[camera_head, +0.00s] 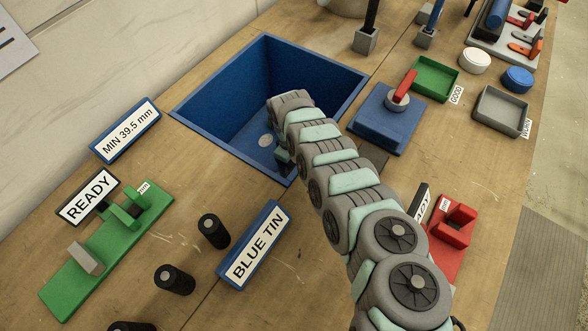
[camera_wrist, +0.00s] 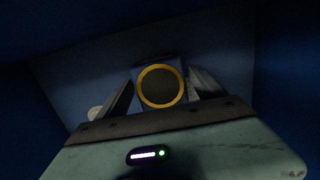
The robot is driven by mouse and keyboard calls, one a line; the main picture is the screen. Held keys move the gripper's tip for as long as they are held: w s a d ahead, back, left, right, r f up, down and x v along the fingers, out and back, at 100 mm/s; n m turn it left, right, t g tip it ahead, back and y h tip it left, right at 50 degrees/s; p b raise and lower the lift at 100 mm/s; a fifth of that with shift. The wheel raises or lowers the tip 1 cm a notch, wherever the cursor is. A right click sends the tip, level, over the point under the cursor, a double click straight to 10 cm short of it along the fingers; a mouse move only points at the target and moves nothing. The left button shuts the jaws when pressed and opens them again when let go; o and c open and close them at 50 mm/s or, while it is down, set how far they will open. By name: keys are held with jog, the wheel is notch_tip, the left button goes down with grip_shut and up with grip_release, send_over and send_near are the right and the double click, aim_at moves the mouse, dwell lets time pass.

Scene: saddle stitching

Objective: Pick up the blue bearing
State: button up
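In the wrist view a blue block-like thing with an orange ring around a dark round face (camera_wrist: 160,86), likely the blue bearing, sits between my gripper's fingers (camera_wrist: 162,84). One finger is close on each side of it. The light is dim, and I cannot tell whether they touch it. In the head view my gripper (camera_head: 283,158) reaches down into the blue tin (camera_head: 215,98), near its front wall. The arm hides the fingers and the bearing there.
A pale disc (camera_head: 265,140) lies on the tin floor. A blue block with a red handle (camera_head: 388,118) stands right of the tin. A green fixture (camera_head: 105,245), black cylinders (camera_head: 213,231) and the BLUE TIN sign (camera_head: 254,246) stand in front. A red fixture (camera_head: 447,240) is beside my arm.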

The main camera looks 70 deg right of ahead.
jog(key=c, duration=1.6)
